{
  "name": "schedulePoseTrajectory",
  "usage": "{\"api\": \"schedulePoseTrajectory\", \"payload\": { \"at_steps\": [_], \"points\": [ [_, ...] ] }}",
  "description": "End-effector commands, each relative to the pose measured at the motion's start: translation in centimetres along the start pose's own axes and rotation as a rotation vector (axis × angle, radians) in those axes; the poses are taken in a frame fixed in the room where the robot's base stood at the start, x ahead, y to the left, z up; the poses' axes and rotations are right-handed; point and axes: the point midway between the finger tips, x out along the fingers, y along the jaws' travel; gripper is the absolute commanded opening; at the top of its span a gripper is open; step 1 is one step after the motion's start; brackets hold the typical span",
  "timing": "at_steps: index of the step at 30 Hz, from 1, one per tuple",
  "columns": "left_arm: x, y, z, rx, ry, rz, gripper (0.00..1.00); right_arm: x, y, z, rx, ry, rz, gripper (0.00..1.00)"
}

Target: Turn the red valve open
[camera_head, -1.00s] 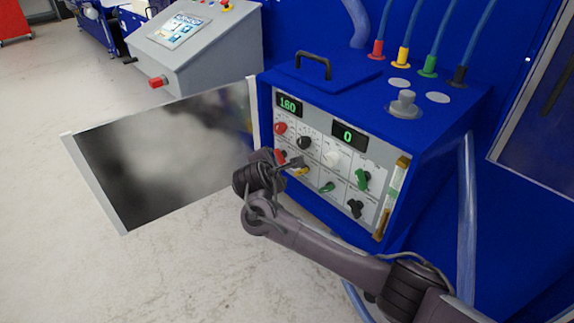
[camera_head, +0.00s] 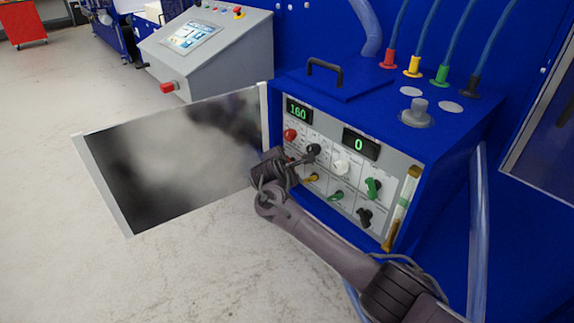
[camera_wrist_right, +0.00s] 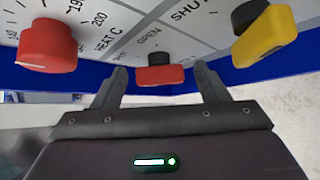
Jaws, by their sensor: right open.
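The red valve (camera_wrist_right: 160,76) is a short red handle on the grey panel, under the word OPEN, and shows between my right fingers in the right wrist view. In the head view it is mostly hidden by my right gripper (camera_head: 308,157). In the right wrist view my right gripper (camera_wrist_right: 161,82) is open, one finger on either side of the valve; I cannot tell whether either finger touches it. My left gripper is not in view.
A round red knob (camera_wrist_right: 47,46) and a yellow valve (camera_wrist_right: 263,38) flank the red valve. The blue machine (camera_head: 450,135) carries more knobs and valves on its panel. An open door (camera_head: 175,160) stands to the left of the panel.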

Motion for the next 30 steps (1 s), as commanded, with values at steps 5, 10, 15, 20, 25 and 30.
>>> {"api": "schedulePoseTrajectory", "payload": {
  "at_steps": [5,10,15,20,25,30],
  "points": [
    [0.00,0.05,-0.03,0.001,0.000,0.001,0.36,-0.02,0.01,0.00,0.000,0.000,0.000,0.54],
    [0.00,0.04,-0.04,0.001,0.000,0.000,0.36,-0.02,-0.01,0.00,0.000,0.000,0.000,0.32],
    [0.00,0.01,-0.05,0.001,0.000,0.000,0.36,-0.01,-0.03,0.00,0.001,0.000,0.001,0.23],
    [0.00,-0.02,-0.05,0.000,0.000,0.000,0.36,0.00,-0.10,-0.01,0.016,0.000,0.017,0.23],
    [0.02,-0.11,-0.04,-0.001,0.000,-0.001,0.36,0.05,-0.31,-0.02,0.064,-0.001,0.065,0.23],
    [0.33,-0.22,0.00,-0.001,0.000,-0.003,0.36,0.13,-0.55,-0.09,0.152,-0.001,0.153,0.23]
  ]
}}
